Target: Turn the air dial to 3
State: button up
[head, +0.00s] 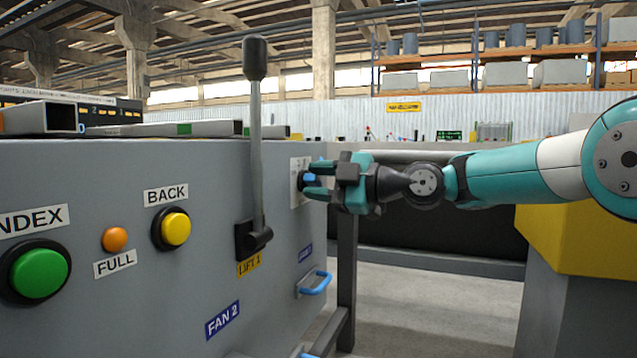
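The air dial (308,180) is a small knob with a dark body and some blue, on a white plate (297,172) at the right end of the grey panel. My gripper (316,181) reaches in from the right, with its two teal fingertips apart, one above and one below the dial. The fingers and gripper body hide part of the dial and its plate. I cannot read the dial's pointer or numbers, nor tell whether the fingers touch it.
A tall lever (256,150) labelled LIFT 1 stands out from the panel left of the dial. A blue handle (314,284) sticks out below. Green (38,271), yellow (176,229) and orange (115,239) buttons are further left. Metal profiles (165,129) lie on top.

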grip_shut()
jog(key=shift+r+m+p, duration=0.1)
jog(key=shift+m+p, duration=0.25)
jog(key=shift+m, duration=0.05)
jog(key=m+p, duration=0.3)
jog(key=m, duration=0.1)
jog(key=shift+w+r+m+p, duration=0.1)
jog(key=shift+r+m+p, duration=0.05)
jog(key=shift+m+p, duration=0.2)
jog(key=shift+w+d+f+m+p, duration=0.1)
jog(key=shift+w+m+p, duration=0.05)
jog(key=shift+m+p, duration=4.5)
jog(key=shift+w+d+f+m+p, duration=0.1)
jog(key=shift+m+p, duration=4.3)
jog(key=shift+p, duration=0.45)
jog(key=shift+f, duration=0.1)
